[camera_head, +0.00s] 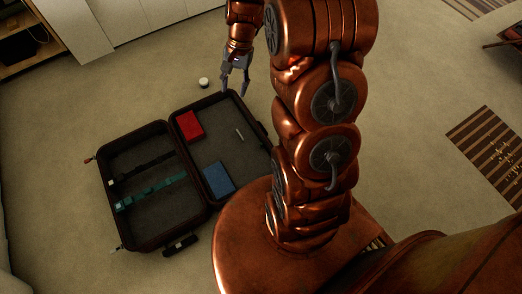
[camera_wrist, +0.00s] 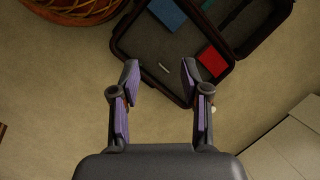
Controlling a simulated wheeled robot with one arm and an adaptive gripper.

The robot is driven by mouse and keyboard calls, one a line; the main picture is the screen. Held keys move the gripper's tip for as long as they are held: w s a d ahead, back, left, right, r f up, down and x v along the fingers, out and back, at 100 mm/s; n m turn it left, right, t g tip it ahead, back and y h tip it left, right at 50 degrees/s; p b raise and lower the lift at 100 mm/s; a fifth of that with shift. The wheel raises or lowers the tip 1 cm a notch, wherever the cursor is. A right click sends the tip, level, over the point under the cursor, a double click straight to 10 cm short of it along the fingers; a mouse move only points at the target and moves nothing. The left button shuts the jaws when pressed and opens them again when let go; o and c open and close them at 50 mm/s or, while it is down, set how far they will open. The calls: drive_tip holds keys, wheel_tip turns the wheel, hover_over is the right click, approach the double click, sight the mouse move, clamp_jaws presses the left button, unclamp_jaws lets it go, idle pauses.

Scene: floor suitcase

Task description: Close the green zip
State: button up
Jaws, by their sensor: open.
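The open suitcase (camera_head: 143,241) lies flat on the floor, its two halves side by side. A teal-green strip (camera_head: 152,192), apparently the green zip, runs across the left half beside a black strip (camera_head: 142,167). Whether the green one is closed is too small to tell. Part of the green strip shows at the top of the wrist view (camera_wrist: 236,12). My gripper (camera_head: 234,93) points down beyond the far edge of the right half, apart from the green strip. In the wrist view its fingers (camera_wrist: 160,72) are spread and empty.
The right half holds a red item (camera_head: 189,126), a blue item (camera_head: 218,179) and a small pale stick (camera_head: 240,134). A white round object (camera_head: 203,82) sits on the floor beyond. White cabinets (camera_head: 75,30) stand at upper left. A striped rug (camera_head: 488,150) lies at right.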

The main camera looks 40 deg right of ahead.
drive_tip(key=w+d+f+m+b, duration=0.2)
drive_tip(key=d+f+b, duration=0.15)
drive_tip(key=f, duration=0.55)
drive_tip(key=w+d+f+m+y+b, duration=0.1)
drive_tip(key=d+f+b, duration=0.3)
drive_tip(key=f, duration=0.6)
drive_tip(key=w+d+f+m+b, duration=0.2)
drive_tip(key=f+b, duration=0.3)
drive_tip(key=f, duration=0.4)
drive_tip(key=m+t+b, duration=0.2)
drive_tip(key=m+b, duration=0.2)
drive_tip(key=b, duration=0.5)
approach(261, 143)
drive_tip(key=shift+x, duration=1.15)
drive_tip(key=shift+f, duration=0.2)
drive_tip(key=b+x, duration=0.3)
drive_tip(key=x, duration=0.4)
drive_tip(key=shift+a+f, duration=0.1)
drive_tip(key=shift+f, duration=0.1)
drive_tip(key=shift+c, duration=0.4)
clamp_jaws()
